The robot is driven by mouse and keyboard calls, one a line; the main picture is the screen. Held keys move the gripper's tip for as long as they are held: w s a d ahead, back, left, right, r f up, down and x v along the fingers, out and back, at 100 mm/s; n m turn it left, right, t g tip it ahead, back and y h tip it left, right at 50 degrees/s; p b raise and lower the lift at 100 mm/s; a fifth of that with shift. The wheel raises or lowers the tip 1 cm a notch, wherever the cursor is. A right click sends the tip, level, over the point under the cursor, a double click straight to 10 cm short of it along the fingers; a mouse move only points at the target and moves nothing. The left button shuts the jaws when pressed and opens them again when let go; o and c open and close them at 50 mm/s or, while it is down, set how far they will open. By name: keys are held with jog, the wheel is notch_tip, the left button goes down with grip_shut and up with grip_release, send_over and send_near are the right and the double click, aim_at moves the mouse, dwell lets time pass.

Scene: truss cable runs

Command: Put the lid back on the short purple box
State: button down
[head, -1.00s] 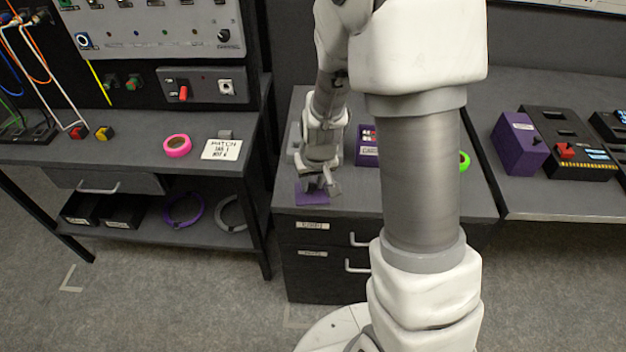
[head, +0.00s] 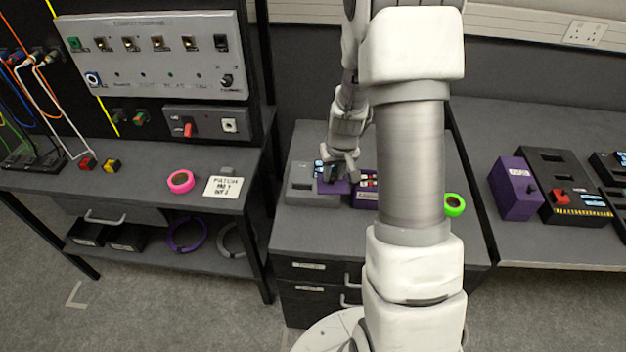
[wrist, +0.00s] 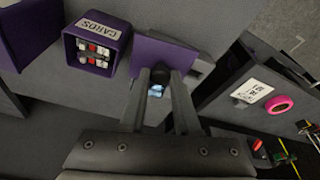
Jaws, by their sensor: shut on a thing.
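My gripper (head: 343,168) is shut on a flat purple lid (head: 334,187), which also shows in the wrist view (wrist: 165,56) beyond the fingertips. The lid appears just left of the short purple box (head: 364,201) in the head view, apart from it in the wrist view.
A grey slotted block (head: 312,198) stands left of the box on the cabinet. A green tape roll (head: 454,204) lies at right. A taller purple box (head: 515,188) stands on the right bench. A pink roll (head: 181,181) lies on the left bench. The cabinet's front strip is clear.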

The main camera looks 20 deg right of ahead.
jog(key=d+r+m+p, duration=0.1)
jog(key=d+r+p, duration=0.45)
jog(key=d, duration=0.55)
jog(key=shift+f+b, duration=1)
jog(key=shift+f, duration=1.6)
jog(key=shift+d+f+b, duration=0.1)
jog(key=shift+f+b, duration=0.75)
jog(key=shift+b, duration=0.05)
jog(key=shift+b, duration=0.5)
jog(key=shift+f+b, duration=0.15)
jog(key=shift+b, duration=0.5)
